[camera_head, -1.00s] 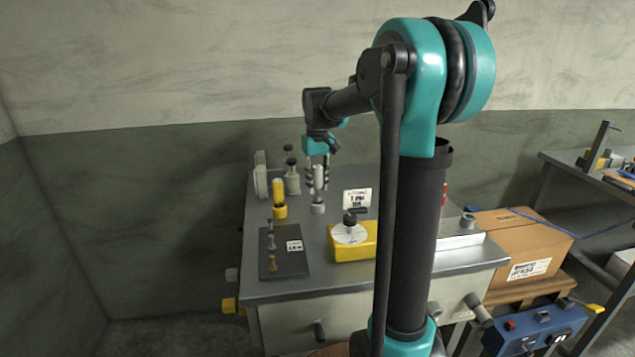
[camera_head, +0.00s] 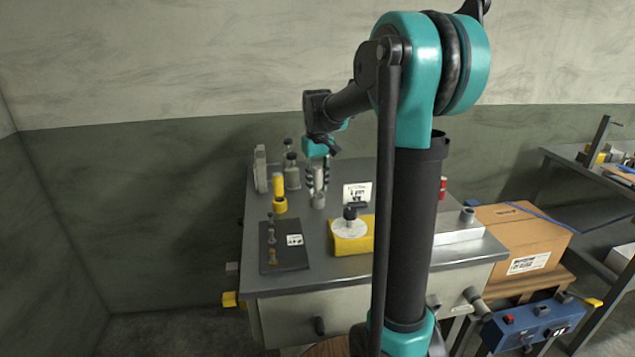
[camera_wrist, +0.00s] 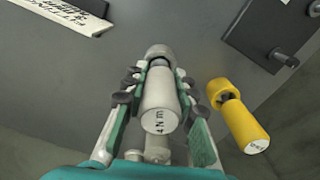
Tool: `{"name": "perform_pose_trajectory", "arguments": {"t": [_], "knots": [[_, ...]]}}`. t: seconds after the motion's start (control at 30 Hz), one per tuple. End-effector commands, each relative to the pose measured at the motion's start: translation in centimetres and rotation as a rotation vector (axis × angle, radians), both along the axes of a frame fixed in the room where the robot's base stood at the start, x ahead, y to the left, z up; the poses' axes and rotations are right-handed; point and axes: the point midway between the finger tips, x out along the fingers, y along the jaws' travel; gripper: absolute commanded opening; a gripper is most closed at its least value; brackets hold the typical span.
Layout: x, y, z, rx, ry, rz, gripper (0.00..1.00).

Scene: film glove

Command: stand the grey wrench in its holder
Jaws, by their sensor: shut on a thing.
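The grey wrench (camera_wrist: 160,105), marked "4 N m" on its end, is between my gripper's fingers (camera_wrist: 158,92) in the wrist view. My gripper (camera_head: 318,178) is shut on it above the back part of the bench in the head view. The wrench looks upright there. The grey round holder (camera_wrist: 160,52) shows at the wrench's lower end, in line with it. In the head view the holder (camera_head: 318,200) is directly under the wrench. The holder's opening is hidden, so I cannot tell how deep the wrench sits in it.
A yellow wrench (camera_head: 279,184) stands in a yellow holder (camera_head: 280,205) close by on the left. Grey bottle-like things (camera_head: 291,174) stand behind. A dark plate (camera_head: 284,257), a yellow block (camera_head: 351,240) and a small sign (camera_head: 357,194) are nearer the front and right.

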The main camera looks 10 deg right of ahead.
Motion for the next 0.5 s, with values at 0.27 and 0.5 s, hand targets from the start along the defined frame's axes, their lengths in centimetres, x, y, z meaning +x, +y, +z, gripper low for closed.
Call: {"name": "perform_pose_trajectory", "arguments": {"t": [0.27,0.5], "knots": [[0.0,0.0,-0.6,0.000,0.000,0.000,0.00],[0.0,0.0,-1.2,0.000,0.000,0.000,0.00]]}}
